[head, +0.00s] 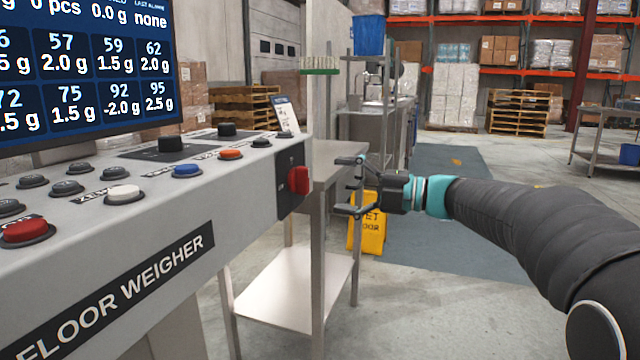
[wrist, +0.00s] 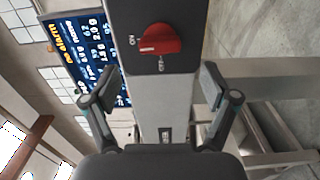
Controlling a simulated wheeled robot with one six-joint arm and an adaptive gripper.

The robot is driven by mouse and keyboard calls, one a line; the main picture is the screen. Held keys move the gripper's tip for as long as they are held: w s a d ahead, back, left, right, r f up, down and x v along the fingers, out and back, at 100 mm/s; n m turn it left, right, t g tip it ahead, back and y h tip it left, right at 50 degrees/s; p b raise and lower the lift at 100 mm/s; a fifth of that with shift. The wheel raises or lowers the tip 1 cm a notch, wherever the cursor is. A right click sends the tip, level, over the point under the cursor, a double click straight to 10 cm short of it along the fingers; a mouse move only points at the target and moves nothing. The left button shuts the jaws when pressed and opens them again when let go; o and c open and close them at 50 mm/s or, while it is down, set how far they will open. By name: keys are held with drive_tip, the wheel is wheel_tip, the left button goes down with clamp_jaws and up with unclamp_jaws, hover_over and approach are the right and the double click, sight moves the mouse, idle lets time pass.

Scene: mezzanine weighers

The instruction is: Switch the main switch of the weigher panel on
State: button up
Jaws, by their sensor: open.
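The main switch is a red rotary knob (head: 299,180) on a dark plate at the right end of the grey weigher panel (head: 262,190). In the wrist view the red knob (wrist: 160,40) sits at the top centre, its grip bar lying roughly across the picture. Small white markings stand left of it and below it; the left one looks like ON, the lower one is too small to read surely. My gripper (head: 345,186) is open and empty, to the right of the knob and apart from it. In the wrist view its fingers (wrist: 156,90) stand wide apart, below the knob.
The panel's top carries several buttons, among them a red one (head: 26,230), and a display (head: 85,70) above. A steel table (head: 335,152) stands behind the switch end. A yellow wet-floor sign (head: 372,236) stands beyond my gripper. The floor at right is open.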

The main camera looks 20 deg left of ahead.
drive_tip(key=d, duration=0.5)
drive_tip(key=shift+s, duration=0.2)
